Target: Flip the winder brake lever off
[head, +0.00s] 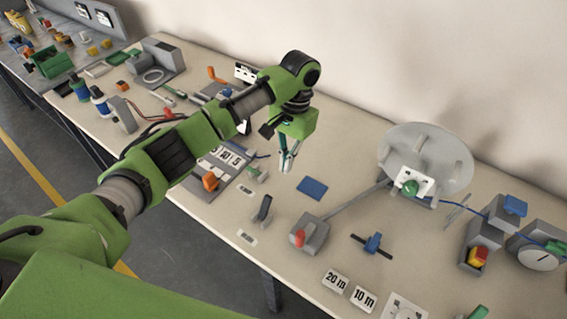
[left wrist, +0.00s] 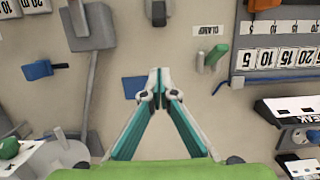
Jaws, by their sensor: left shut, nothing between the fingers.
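The large grey winder disc (head: 455,165) stands at the right, with a white plate and green knob on its front. A long grey bar runs from it to a grey box with a red-orange knob (head: 299,237); this box also shows in the left wrist view (left wrist: 90,30). A dark grey upright lever (head: 263,208) stands left of the box. I cannot tell which part is the brake lever. My left gripper (head: 286,168) points down, shut and empty, above the table near the blue pad (head: 312,188). In the left wrist view its fingertips (left wrist: 157,76) meet, touching nothing. My right gripper is not in view.
A green lever (head: 258,173) beside a CLAMP label (left wrist: 210,29) stands left of the gripper. A blue cross handle (head: 373,243) and number cards (head: 335,281) lie toward the front. Several grey units crowd the right end.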

